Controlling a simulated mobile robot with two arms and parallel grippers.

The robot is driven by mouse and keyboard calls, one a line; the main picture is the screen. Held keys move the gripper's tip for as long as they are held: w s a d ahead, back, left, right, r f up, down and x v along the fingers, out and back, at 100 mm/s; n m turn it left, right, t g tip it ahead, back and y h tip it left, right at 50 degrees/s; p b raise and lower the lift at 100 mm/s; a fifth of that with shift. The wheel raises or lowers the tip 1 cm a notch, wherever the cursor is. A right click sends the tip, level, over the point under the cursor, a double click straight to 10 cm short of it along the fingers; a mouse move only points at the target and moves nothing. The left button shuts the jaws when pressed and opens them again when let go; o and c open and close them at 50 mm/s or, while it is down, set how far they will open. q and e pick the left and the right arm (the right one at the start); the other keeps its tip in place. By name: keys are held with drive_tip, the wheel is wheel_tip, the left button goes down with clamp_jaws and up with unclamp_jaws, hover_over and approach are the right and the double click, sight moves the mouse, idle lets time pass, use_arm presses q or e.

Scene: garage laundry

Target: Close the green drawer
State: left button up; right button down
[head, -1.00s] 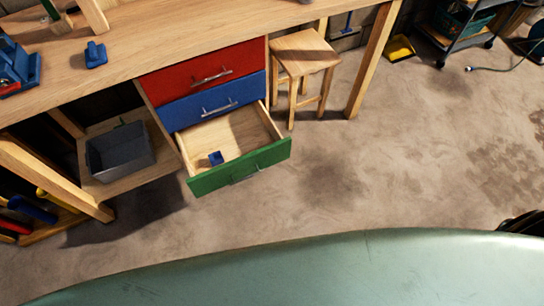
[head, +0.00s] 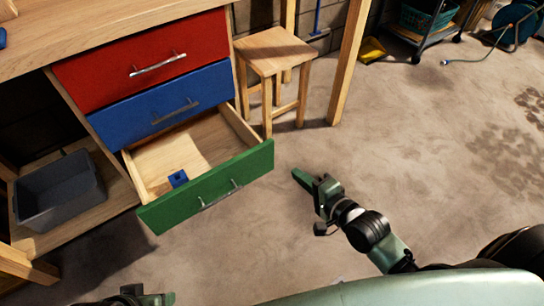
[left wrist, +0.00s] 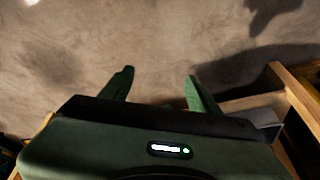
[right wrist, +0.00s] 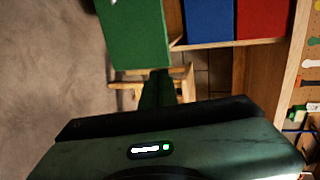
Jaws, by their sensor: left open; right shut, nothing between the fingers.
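The green drawer (head: 215,190) is the lowest of three drawers and stands pulled out, with a silver handle on its front. A small blue object (head: 178,178) lies inside it. In the right wrist view the green front (right wrist: 133,32) is ahead of the fingers. My right gripper (head: 303,180) is shut and empty, to the right of the drawer front and apart from it in the head view. My left gripper (left wrist: 160,88) is open and empty, over the floor; in the head view only a part of it shows at the bottom left edge.
Above are the shut blue drawer (head: 165,107) and red drawer (head: 140,55). A grey bin (head: 58,190) sits on a shelf at left. A wooden stool (head: 274,52) stands right of the drawers, near a bench leg. The floor in front is clear.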

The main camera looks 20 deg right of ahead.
drive_tip(key=b, duration=0.1)
approach(266, 147)
drive_tip(key=b+x, duration=0.3)
drive_tip(key=x, duration=0.3)
drive_tip(key=shift+w+a, duration=0.1)
drive_tip(key=shift+w, duration=0.15)
use_arm(q)
drive_tip(key=w+d+r+t+h, duration=0.1)
drive_tip(key=w+d+r+t, duration=0.1)
drive_tip(key=w, duration=0.4)
drive_tip(key=w+d+r+t, duration=0.2)
drive_tip(key=w+t, duration=0.3)
drive_tip(key=w, duration=0.1)
drive_tip(key=shift+w+r+h, duration=0.35)
drive_tip(key=shift+r+h, duration=0.05)
drive_tip(key=shift+d, duration=0.1)
use_arm(e)
drive_tip(key=shift+w, duration=0.1)
